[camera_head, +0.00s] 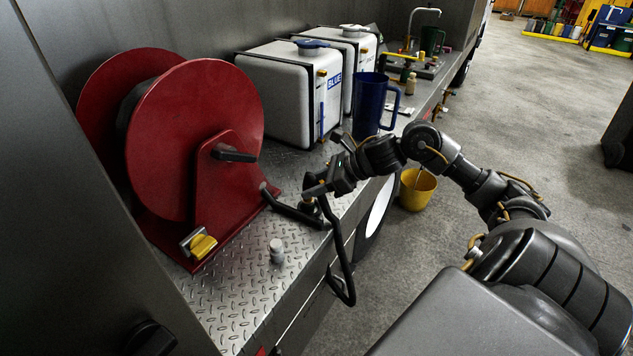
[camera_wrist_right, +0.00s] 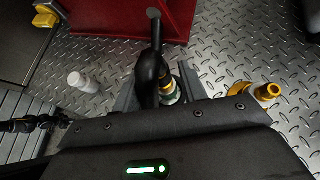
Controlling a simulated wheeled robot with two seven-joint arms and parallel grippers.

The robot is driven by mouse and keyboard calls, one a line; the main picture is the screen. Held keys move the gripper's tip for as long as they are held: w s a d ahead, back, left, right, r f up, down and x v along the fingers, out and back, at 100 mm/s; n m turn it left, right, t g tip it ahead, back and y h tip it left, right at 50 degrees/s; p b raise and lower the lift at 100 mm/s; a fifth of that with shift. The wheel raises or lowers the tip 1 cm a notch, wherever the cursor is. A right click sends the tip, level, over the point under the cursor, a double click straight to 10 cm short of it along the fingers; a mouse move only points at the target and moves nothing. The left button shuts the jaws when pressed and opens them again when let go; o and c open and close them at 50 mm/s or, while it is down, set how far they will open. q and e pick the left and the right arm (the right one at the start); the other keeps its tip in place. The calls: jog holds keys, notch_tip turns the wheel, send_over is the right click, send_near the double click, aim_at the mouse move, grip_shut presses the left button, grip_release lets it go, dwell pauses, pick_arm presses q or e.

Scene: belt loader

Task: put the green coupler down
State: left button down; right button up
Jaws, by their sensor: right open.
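The green coupler (camera_wrist_right: 169,92) shows in the right wrist view as a metal fitting with a green band, at the end of a black hose (camera_wrist_right: 147,70). My right gripper (camera_wrist_right: 160,92) is open, with one grey finger on each side of the coupler and hose. I cannot tell whether either finger touches it. In the head view my right gripper (camera_head: 318,192) is low over the tread-plate deck (camera_head: 235,298), and the coupler is not clearly visible there. The hose (camera_head: 295,212) runs from the red reel (camera_head: 200,135), and a loop hangs over the deck edge. My left gripper is out of view.
A small grey-white cylinder (camera_head: 276,250) stands on the deck. A brass fitting (camera_wrist_right: 265,92) is right of my gripper in the wrist view. White tanks (camera_head: 290,90) and a blue jug (camera_head: 370,103) stand behind. A yellow bucket (camera_head: 417,188) is on the floor.

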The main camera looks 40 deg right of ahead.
jog(key=shift+r, duration=0.15)
jog(key=shift+s+d, duration=0.15)
jog(key=shift+d, duration=0.05)
jog(key=b+v, duration=0.3)
jog(key=v, duration=0.8)
jog(key=shift+r, duration=0.3)
jog(key=shift+s+d, duration=0.1)
